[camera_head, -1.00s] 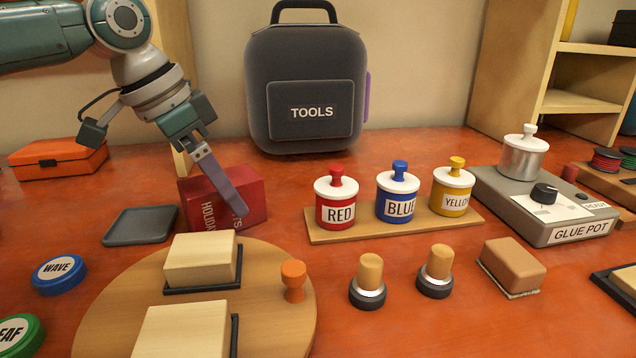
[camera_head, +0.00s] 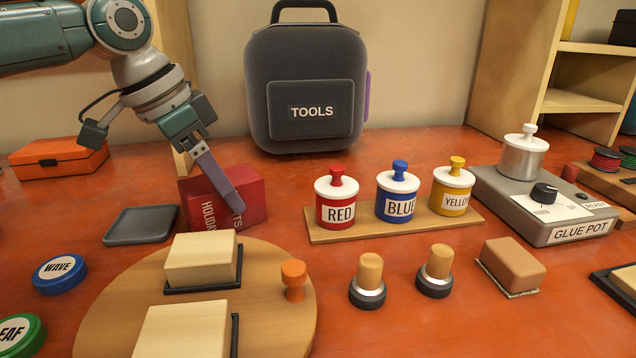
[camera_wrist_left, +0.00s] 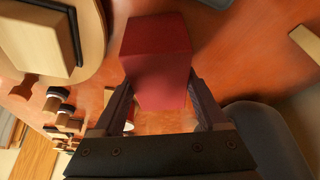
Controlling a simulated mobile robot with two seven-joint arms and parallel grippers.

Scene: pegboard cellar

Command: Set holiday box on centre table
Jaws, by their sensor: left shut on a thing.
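The holiday box (camera_head: 252,190) is a dark red block with white lettering on its front, partly covered by a finger. It stands on the orange-red bench top, just behind the round wooden board. My left gripper (camera_head: 232,208) reaches down over the box from the upper left. In the left wrist view the box (camera_wrist_left: 157,60) sits between the two fingers, and the left gripper (camera_wrist_left: 160,100) is shut on it. I cannot tell whether the box is clear of the bench. My right gripper is in neither view.
A round wooden board (camera_head: 270,335) with pale blocks and an orange peg is in front. A dark grey tray (camera_head: 140,226) lies left of the box. Red, blue and yellow pots stand on a wooden strip (camera_head: 420,226) to the right. A TOOLS case (camera_head: 306,90) stands behind.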

